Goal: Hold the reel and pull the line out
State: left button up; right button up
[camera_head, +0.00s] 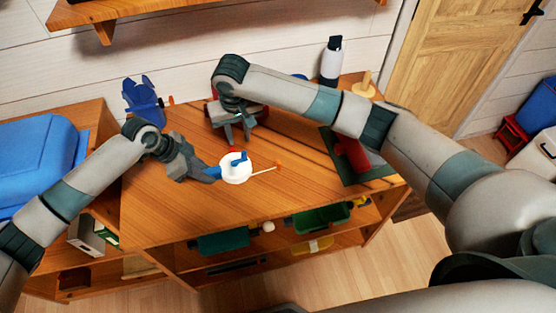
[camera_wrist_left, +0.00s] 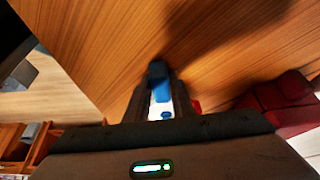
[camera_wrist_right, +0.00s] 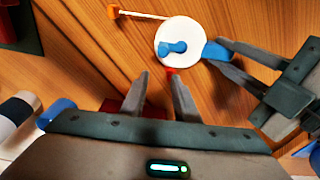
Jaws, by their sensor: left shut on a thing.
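The reel is a white disc with a blue crank (camera_head: 236,168), and it also shows in the right wrist view (camera_wrist_right: 182,42). My left gripper (camera_head: 213,174) is shut on its blue handle, left of the disc. The left wrist view shows the blue handle (camera_wrist_left: 158,70) between the fingers, with the disc mostly hidden. A short pale line (camera_head: 262,170) sticks out to the right of the disc and ends in an orange tab (camera_wrist_right: 113,11). My right gripper (camera_head: 238,140) is open and empty, behind the reel and apart from the line.
The wooden tabletop (camera_head: 170,215) is clear in front of the reel. A dark green board with a red object (camera_head: 350,155) lies to the right. A blue hand-shaped thing (camera_head: 141,100), a white bottle (camera_head: 331,62) and a yellow stand (camera_head: 364,86) are at the back.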

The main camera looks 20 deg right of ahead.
send_near(279, 162)
jog(key=shift+a+r, duration=0.1)
jog(key=shift+r, duration=0.15)
jog(key=shift+f, duration=0.15)
jog(key=shift+w+f, duration=0.25)
jog(key=shift+f, duration=1.35)
jog(key=shift+w+f, duration=0.2)
jog(key=shift+f, duration=1.4)
jog(key=shift+w+f, duration=0.25)
jog(key=shift+f, duration=1.35)
jog(key=shift+c, duration=0.3)
grip_shut()
